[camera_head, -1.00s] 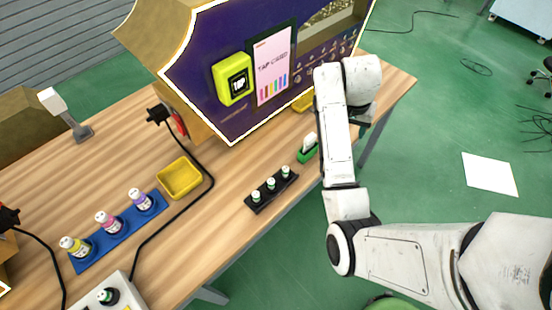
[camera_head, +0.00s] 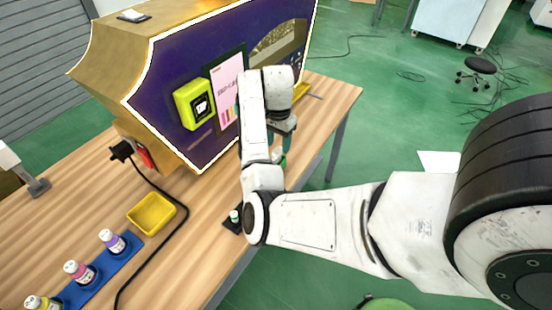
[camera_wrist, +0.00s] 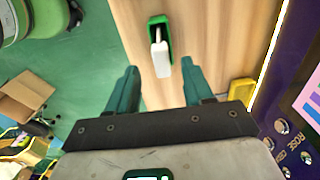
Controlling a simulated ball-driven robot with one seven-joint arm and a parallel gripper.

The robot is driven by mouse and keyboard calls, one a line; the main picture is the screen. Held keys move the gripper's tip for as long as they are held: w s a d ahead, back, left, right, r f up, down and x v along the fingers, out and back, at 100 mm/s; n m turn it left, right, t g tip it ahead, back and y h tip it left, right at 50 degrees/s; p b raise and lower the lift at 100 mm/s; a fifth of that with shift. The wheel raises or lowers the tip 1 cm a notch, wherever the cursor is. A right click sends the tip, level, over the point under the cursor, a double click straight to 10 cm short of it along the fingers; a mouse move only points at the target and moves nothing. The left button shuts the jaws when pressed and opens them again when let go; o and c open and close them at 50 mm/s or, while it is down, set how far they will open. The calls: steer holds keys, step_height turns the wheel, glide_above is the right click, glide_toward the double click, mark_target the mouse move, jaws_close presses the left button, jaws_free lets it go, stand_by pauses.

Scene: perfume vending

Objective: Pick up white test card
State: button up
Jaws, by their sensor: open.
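The white test card (camera_wrist: 161,61) stands in a small green holder (camera_wrist: 158,24) on the table, seen in the wrist view. How far the card is from the fingers in depth, I cannot tell. Nothing is held.
The purple vending machine (camera_head: 165,117) stands close behind my arm. A yellow tray (camera_head: 131,214) and a blue rack (camera_head: 128,247) of bottles are to the left. A black strip with white-capped vials (camera_head: 234,216) is partly hidden by my arm. A yellow tray (camera_wrist: 241,91) lies right of my gripper.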

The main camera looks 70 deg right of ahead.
steer(key=shift+w+a+f, duration=0.1)
steer(key=shift+f, duration=1.25)
steer(key=shift+w+a+f, duration=0.1)
steer(key=shift+f, duration=1.25)
jaws_close()
